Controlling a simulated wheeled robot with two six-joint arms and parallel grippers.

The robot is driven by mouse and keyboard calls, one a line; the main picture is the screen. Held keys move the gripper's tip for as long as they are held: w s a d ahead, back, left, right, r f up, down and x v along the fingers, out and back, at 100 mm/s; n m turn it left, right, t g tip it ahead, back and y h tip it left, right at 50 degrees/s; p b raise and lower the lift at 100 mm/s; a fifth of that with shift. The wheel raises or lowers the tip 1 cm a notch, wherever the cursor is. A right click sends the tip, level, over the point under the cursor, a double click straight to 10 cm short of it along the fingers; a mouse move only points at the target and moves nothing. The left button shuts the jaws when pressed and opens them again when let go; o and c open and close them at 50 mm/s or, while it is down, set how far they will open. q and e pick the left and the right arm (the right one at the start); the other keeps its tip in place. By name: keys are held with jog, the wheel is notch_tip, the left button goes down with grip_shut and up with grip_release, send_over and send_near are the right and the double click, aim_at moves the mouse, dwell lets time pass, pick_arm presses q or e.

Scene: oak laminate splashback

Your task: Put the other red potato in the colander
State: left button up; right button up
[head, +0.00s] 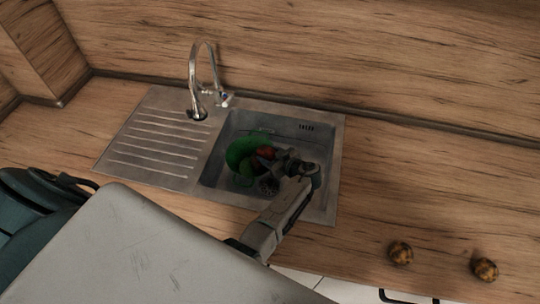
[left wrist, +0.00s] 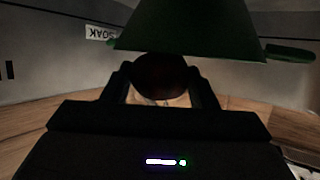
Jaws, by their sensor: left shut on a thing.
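The green colander (head: 238,152) sits in the sink basin. In the left wrist view its green wall and rim (left wrist: 190,28) fill the top. My left gripper (head: 277,156) reaches into the basin at the colander's right side. It is shut on a dark red potato (left wrist: 165,75), which shows between its fingers and beside the colander's rim. In the head view red (head: 266,152) shows between the colander and the gripper. I cannot tell whether the potato is inside the rim or just over it. The colander's inside is mostly hidden. My right gripper is not in view.
The steel sink (head: 335,150) has a ribbed drainer (head: 155,145) on its left and a tap (head: 200,85) behind. Two mottled brown round things (head: 400,253) (head: 485,269) lie on the counter at right.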

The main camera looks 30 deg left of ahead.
pick_arm(q)
jog(key=shift+f, duration=0.2)
jog(key=shift+f+b, duration=0.2)
jog(key=shift+b, duration=0.3)
jog(key=o, duration=1)
jog(key=shift+o, duration=0.2)
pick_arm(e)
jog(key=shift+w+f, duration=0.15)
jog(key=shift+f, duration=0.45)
pick_arm(q)
jog(key=shift+r, duration=0.15)
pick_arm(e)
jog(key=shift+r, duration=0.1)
